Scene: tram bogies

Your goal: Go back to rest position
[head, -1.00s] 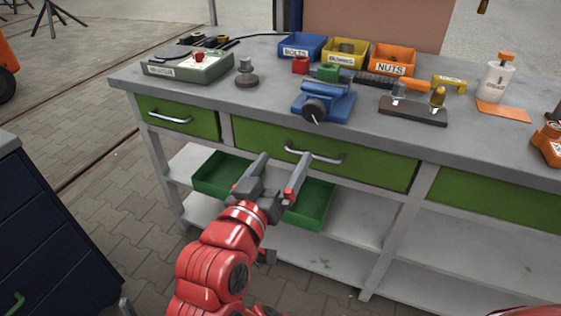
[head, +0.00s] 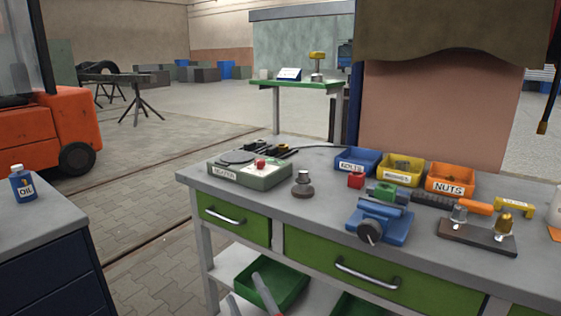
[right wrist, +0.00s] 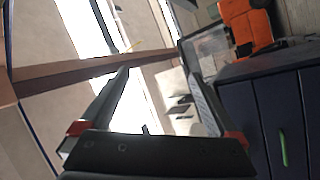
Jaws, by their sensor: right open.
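My right gripper (head: 249,294) shows only by its grey fingers at the bottom edge of the head view, in front of the workbench's lower shelf. In the right wrist view its two fingers (right wrist: 157,65) stand wide apart with nothing between them. The rest of the right arm is out of the head view. My left gripper is in neither view.
The grey workbench (head: 330,213) with green drawers carries a blue vise (head: 380,222), labelled bins and tools. A dark cabinet (head: 45,265) with an oil bottle (head: 22,184) stands left. An orange vehicle (head: 62,130) is behind it. Paved floor (head: 150,228) lies between cabinet and bench.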

